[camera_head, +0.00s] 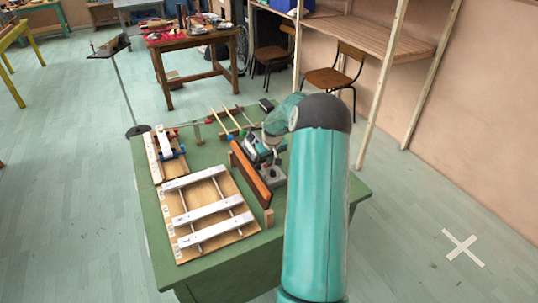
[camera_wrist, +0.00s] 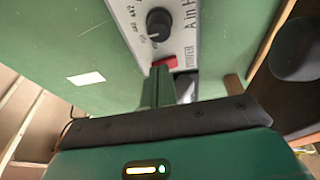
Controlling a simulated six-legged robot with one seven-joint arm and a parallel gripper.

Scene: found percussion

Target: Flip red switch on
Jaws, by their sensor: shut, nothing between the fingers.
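The red switch (camera_wrist: 166,63) is in the wrist view, on a pale grey panel (camera_wrist: 190,22) with a black knob (camera_wrist: 159,24) and printed letters. My gripper (camera_wrist: 157,84) is shut and empty, its green fingertips just below the switch in the picture and overlapping part of its lower edge. I cannot tell whether they touch it. Which way the switch is tipped cannot be told. In the head view my arm reaches over the green table (camera_head: 160,238), and the switch cannot be made out there.
A thin stand (camera_head: 122,90) stands behind the table. Open floor lies right of the table.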

